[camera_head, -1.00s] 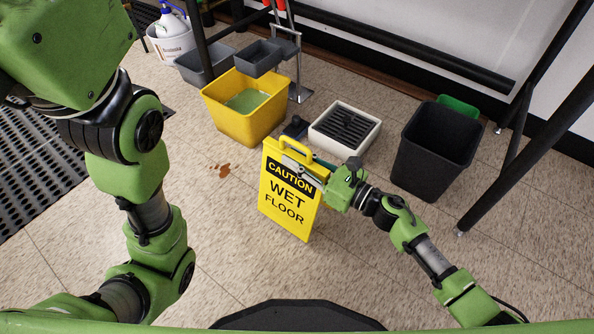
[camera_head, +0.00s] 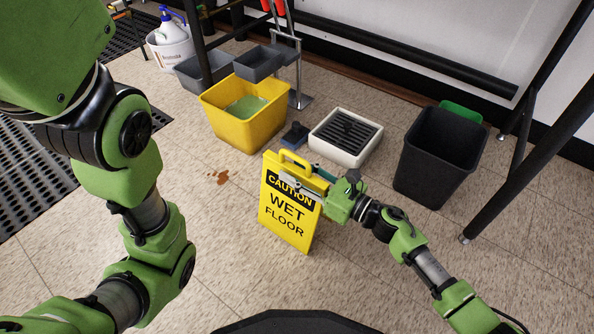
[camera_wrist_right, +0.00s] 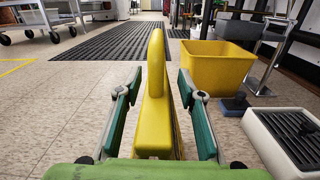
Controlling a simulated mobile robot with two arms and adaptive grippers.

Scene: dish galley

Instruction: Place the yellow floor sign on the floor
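The yellow floor sign (camera_head: 287,226), marked "CAUTION WET FLOOR", stands upright in the middle of the head view. Its lower edge appears to be at the floor (camera_head: 235,260). My right gripper (camera_head: 305,183) is at the sign's upper part, one finger crossing in front of the word CAUTION. In the right wrist view, the sign's yellow handle (camera_wrist_right: 155,95) rises between the two fingers, with a visible gap on each side, so the gripper is open around it. My left arm comes in at the left; its gripper is out of view.
Behind stand a yellow bucket (camera_head: 250,130), a white floor sink (camera_head: 346,152) and a black bin (camera_head: 437,165). Black table legs (camera_head: 525,160) stand at the right. The floor in front of the sign is clear.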

